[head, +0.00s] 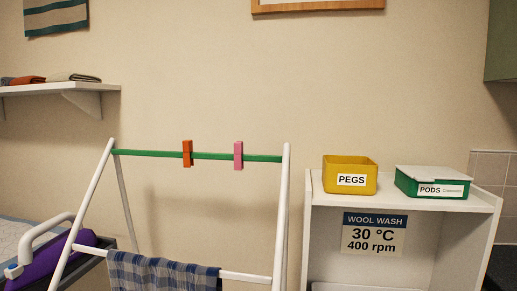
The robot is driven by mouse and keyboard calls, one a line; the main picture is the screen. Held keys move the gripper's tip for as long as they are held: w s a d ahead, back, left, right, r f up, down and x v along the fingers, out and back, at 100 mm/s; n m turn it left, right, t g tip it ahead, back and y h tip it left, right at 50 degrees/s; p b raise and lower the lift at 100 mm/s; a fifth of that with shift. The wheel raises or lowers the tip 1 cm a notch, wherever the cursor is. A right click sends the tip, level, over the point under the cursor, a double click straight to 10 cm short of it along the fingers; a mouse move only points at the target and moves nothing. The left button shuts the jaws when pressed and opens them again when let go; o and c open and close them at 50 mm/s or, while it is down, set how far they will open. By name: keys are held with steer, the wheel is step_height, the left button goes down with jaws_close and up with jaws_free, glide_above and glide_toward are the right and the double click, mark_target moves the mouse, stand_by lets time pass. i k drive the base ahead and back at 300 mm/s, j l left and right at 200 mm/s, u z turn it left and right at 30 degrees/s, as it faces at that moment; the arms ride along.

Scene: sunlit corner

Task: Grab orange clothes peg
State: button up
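The orange clothes peg (187,153) is upright on the green top rail (215,156) of the white drying rack, left of the rail's middle. A pink clothes peg (238,155) is on the same rail to its right, with a clear gap between them. My gripper is not in the head view, so its state and its place relative to the peg are not shown.
The white rack frame (281,215) holds a blue checked cloth (160,272) on a lower rail. To the right, a white shelf unit (490,199) bears a yellow PEGS box (350,172) and a green PODS box (405,184). A wall shelf (75,87) with folded cloths is at left.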

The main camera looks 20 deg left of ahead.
mark_target(187, 144)
steer(key=j+z, duration=0.25)
steer(key=j, duration=0.2)
steer(key=j+z, duration=0.25)
steer(key=j, duration=0.15)
steer(key=k+j+z, duration=0.1)
steer(key=j+z, duration=0.2)
steer(key=k+j+z, duration=0.25)
steer(key=j, duration=0.25)
steer(key=i, duration=0.1)
